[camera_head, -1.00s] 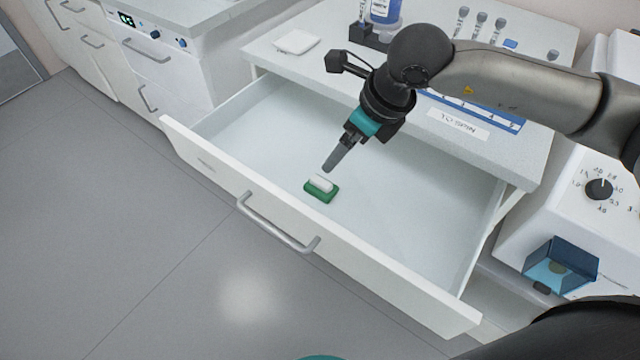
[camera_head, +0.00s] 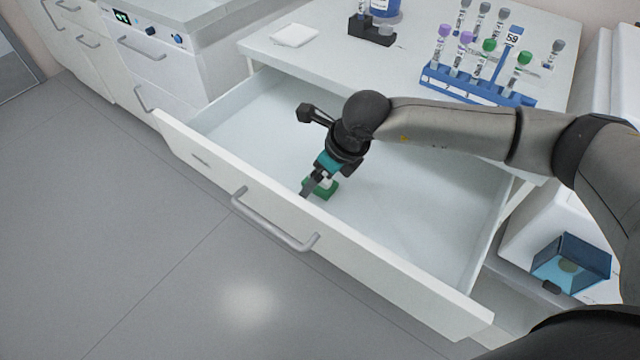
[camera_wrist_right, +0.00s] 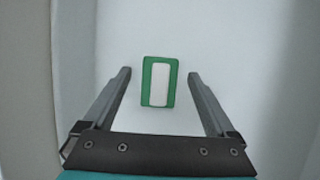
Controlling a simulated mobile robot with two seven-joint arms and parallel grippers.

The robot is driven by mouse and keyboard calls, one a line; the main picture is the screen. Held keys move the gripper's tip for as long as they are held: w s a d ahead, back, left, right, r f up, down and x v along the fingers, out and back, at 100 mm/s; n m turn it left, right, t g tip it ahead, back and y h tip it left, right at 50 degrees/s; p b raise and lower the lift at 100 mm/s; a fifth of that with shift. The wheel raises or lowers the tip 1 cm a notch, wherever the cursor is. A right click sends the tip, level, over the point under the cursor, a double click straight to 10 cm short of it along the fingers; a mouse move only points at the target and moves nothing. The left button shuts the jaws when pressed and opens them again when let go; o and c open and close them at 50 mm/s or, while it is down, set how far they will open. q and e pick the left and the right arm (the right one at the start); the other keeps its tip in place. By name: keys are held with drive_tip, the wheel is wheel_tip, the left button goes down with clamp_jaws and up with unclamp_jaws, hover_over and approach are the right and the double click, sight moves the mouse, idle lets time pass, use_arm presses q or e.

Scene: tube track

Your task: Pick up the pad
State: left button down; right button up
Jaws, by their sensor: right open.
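The pad is a small green block with a white bar on top, lying on the floor of the open white drawer. In the head view the pad (camera_head: 327,188) is partly hidden behind my right gripper (camera_head: 308,187). In the right wrist view the pad (camera_wrist_right: 159,82) lies between the lines of the two fingers, slightly beyond the fingertips. My right gripper (camera_wrist_right: 160,76) is open and empty, with a gap on each side of the pad. My left gripper is not in view.
The drawer front (camera_head: 330,250) with its handle and the side walls enclose the pad. Above the drawer, the counter (camera_head: 340,62) holds a blue tube rack (camera_head: 470,85) and a white square (camera_head: 294,35). The rest of the drawer floor is clear.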

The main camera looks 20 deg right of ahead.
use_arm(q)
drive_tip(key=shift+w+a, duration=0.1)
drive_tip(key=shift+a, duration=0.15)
use_arm(e)
drive_tip(key=shift+c, duration=0.2)
drive_tip(key=shift+c, duration=0.7)
drive_tip(key=c, duration=1.2)
drive_tip(key=shift+c, duration=0.2)
